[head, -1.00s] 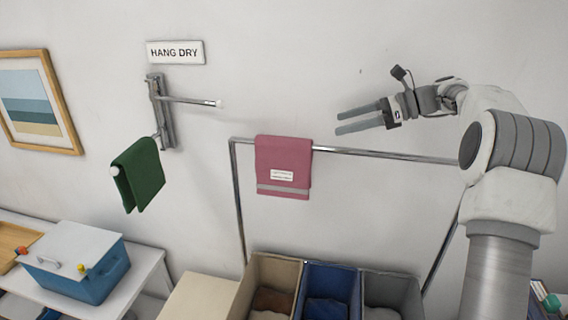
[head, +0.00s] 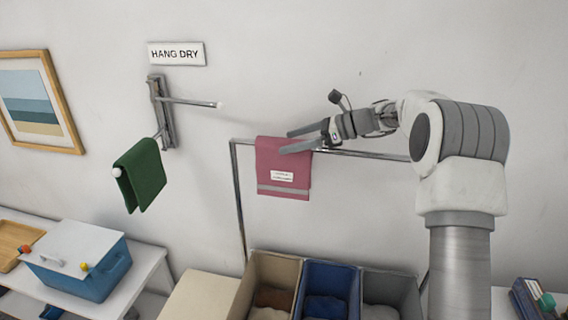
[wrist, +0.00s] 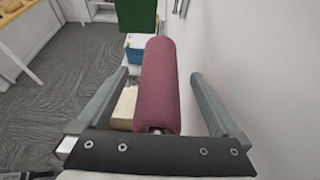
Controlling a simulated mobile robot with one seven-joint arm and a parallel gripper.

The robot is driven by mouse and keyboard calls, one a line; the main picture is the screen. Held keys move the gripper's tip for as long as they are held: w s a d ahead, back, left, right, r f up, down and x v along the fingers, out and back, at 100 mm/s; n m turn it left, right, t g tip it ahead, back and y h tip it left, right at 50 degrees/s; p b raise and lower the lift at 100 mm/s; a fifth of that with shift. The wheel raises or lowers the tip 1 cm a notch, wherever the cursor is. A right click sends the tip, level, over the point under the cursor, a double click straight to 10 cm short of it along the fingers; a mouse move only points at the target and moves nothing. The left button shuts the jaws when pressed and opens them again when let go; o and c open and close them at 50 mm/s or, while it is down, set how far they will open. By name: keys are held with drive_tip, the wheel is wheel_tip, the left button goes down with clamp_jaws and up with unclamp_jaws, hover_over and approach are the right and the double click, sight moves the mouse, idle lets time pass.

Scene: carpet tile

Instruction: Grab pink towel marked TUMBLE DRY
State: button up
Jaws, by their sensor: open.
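The pink towel (head: 283,168) hangs folded over a metal rail, with a small white label on its front; the label's text is too small to read. In the wrist view the towel (wrist: 158,85) shows end-on as a rounded roll between my fingers. My gripper (head: 291,141) is open at the towel's upper right part, coming from the right along the rail. In the wrist view my gripper (wrist: 160,90) has one finger on each side of the towel, with gaps to both.
A green towel (head: 141,175) hangs on a wall bracket at left, below a HANG DRY sign (head: 176,54). Beige (head: 248,285), blue (head: 351,285) and grey bins stand under the rail (head: 372,155). A blue box (head: 80,268) sits on a white table at left.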

clamp_jaws()
idle(0.5)
